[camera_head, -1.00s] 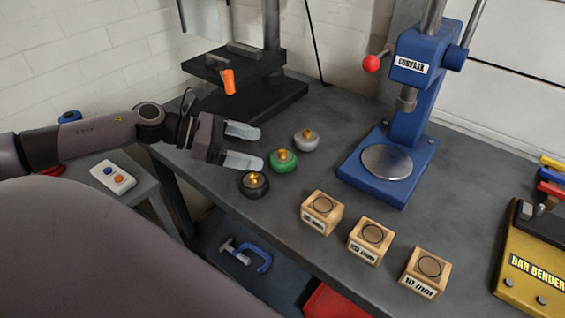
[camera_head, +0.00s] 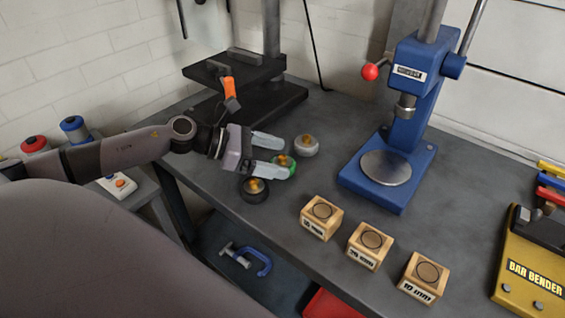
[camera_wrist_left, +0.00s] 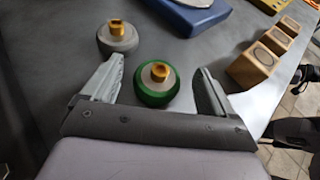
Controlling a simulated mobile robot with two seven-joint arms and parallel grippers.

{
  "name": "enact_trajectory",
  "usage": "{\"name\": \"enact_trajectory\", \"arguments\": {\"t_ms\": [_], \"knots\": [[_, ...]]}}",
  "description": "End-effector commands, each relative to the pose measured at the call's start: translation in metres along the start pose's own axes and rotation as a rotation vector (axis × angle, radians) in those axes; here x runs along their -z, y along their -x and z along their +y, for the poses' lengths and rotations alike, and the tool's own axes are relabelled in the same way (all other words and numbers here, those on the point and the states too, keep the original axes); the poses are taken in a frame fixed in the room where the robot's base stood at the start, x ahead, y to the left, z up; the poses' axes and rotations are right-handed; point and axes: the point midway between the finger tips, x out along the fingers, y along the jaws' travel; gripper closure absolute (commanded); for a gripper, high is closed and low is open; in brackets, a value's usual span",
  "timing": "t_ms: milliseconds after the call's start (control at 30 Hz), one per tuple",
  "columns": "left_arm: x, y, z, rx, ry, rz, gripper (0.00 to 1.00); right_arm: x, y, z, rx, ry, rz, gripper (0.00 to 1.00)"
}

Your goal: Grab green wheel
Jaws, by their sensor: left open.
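The green wheel (camera_head: 284,167) with a brass hub stands on the grey workbench, partly hidden by a fingertip in the head view. My left gripper (camera_head: 277,157) is open, its two pale fingers pointing at the wheel. In the left wrist view the green wheel (camera_wrist_left: 156,84) sits between and just ahead of the open fingers, with nothing gripped. A grey wheel (camera_head: 305,145) stands just behind it, and a black wheel (camera_head: 254,189) stands in front. The grey wheel (camera_wrist_left: 117,38) is also close beyond the left finger in the left wrist view.
Several wooden blocks (camera_head: 322,218) stand along the bench's front edge. A blue press (camera_head: 386,172) stands to the right, and a yellow bar bender (camera_head: 536,268) at the far right. A dark stand (camera_head: 285,98) is at the back left. Bench space between wheels and press is clear.

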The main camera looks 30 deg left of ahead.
Motion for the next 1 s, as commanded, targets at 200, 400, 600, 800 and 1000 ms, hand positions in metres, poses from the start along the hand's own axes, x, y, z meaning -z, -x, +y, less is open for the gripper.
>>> {"name": "enact_trajectory", "arguments": {"t_ms": [200, 400, 600, 800, 1000], "knots": [[-0.001, -0.020, 0.001, 0.000, 0.001, -0.001, 0.13, 0.006, 0.004, 0.000, 0.000, 0.000, 0.001, 1.00], [0.000, -0.023, 0.000, 0.000, 0.000, 0.001, 0.13, 0.006, 0.004, 0.000, 0.000, 0.000, 0.001, 1.00], [0.000, -0.022, 0.000, 0.000, 0.000, 0.001, 0.45, 0.006, 0.004, 0.000, 0.000, 0.000, 0.001, 1.00], [0.000, -0.022, 0.000, -0.001, 0.000, 0.000, 0.74, 0.006, 0.004, 0.000, 0.000, 0.000, 0.001, 1.00], [-0.002, -0.022, 0.001, -0.001, -0.001, 0.000, 0.75, 0.006, 0.004, 0.000, 0.000, 0.000, 0.001, 1.00]]}}
